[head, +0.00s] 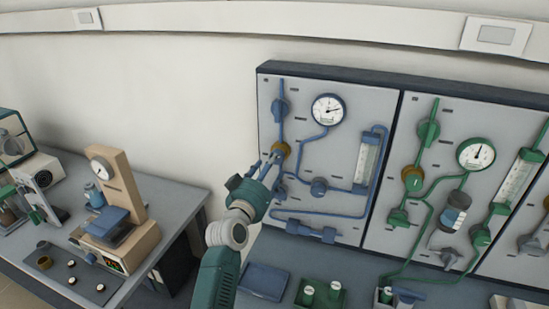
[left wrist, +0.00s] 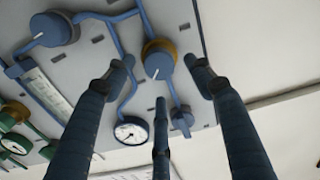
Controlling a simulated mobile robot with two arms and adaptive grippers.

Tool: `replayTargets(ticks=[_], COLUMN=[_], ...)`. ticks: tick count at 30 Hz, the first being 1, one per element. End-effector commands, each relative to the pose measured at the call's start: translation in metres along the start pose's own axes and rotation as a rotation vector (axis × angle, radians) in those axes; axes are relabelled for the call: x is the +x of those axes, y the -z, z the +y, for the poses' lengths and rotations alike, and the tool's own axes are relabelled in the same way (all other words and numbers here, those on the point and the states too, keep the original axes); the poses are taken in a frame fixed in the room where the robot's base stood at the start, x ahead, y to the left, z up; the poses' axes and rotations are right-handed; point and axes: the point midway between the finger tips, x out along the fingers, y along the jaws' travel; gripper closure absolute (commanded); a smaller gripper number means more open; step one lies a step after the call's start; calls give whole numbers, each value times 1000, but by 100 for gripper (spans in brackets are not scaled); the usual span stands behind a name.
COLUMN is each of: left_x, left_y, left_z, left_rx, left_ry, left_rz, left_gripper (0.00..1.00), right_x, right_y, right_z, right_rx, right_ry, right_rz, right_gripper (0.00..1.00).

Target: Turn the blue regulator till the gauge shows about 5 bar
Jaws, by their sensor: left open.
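The blue panel's gauge (head: 328,109) has a white face, and its needle points right and slightly up; its numbers are too small to read. It also shows in the left wrist view (left wrist: 130,131). The blue regulator (left wrist: 158,62), a round knob with a white mark and a brass-coloured ring, is on the panel's left pipe. In the head view its brass ring (head: 281,149) shows just above my fingers. My left gripper (head: 274,163) is open, its fingers pointing at the panel around the knob; contact cannot be told. My right gripper is not in view.
Another blue knob (head: 319,187) sits right of the regulator, and a blue valve (head: 279,107) sits above it. A flow tube (head: 366,160) is at the panel's right. A green-piped panel (head: 455,180) adjoins it. A blue tray (head: 265,281) lies on the bench below.

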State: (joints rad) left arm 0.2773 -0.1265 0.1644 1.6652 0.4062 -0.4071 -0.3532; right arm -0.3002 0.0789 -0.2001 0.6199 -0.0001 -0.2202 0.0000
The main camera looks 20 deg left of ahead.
Motion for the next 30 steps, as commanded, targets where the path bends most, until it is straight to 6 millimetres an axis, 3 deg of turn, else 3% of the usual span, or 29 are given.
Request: replayTargets(ticks=[7, 19, 26, 30], left_x=[32, 39, 38, 38], left_y=[1, 0, 0, 1], left_z=[0, 0, 0, -1], left_rx=[2, 2, 3, 33], left_ry=[0, 1, 1, 2], left_rz=[0, 0, 0, 1], left_gripper=[46, 46, 91, 91], right_x=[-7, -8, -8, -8], right_y=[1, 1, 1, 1], right_z=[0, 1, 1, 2], right_rx=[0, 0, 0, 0], right_ry=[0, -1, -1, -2], right_rz=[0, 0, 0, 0], right_gripper=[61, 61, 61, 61])
